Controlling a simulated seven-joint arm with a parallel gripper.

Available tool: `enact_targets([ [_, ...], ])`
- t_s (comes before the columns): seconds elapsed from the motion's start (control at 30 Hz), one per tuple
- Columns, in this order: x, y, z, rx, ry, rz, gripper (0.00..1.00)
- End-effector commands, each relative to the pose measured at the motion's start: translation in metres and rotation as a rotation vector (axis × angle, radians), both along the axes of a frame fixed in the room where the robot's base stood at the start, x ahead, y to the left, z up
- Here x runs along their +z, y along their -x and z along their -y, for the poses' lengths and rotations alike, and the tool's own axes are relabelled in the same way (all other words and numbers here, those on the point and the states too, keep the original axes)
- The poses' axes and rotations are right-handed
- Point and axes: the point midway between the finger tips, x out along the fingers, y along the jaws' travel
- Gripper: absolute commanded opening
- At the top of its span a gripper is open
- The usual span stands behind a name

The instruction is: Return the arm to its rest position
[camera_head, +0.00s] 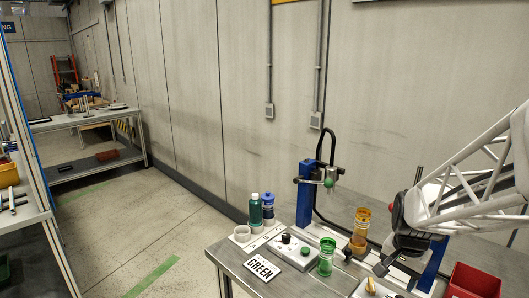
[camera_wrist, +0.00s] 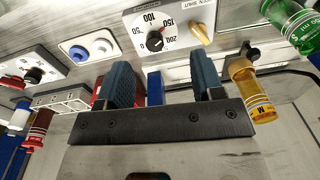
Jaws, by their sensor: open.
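My arm, with a white lattice link, reaches in from the right in the head view over the right part of the workbench (camera_head: 236,262). My gripper (camera_head: 382,266) is low over the bench, right of the amber cylinder (camera_head: 360,232). In the wrist view my gripper (camera_wrist: 164,82) has its two blue fingers apart. A blue post (camera_wrist: 155,88) shows in the gap beyond them, and I see nothing held. A dial panel (camera_wrist: 140,25) with an orange knob lies beyond the fingertips. The amber cylinder (camera_wrist: 250,92) is close to the right finger in that view.
A red crate (camera_head: 473,281) is below my arm. The wall stands behind.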

Motion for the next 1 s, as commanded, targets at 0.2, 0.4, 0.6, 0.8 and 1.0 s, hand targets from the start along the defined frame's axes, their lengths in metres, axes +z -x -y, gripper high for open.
enact_targets([
  [0.2,0.037,0.034,-0.047,0.207,0.03,0.043,0.61],
  [0.4,0.063,0.071,-0.083,0.396,0.058,0.078,0.61],
  [0.6,0.082,0.112,-0.112,0.581,0.089,0.112,0.61],
  [0.8,0.092,0.145,-0.132,0.726,0.113,0.139,0.61],
  [1.0,0.095,0.159,-0.139,0.792,0.126,0.15,0.61],
])
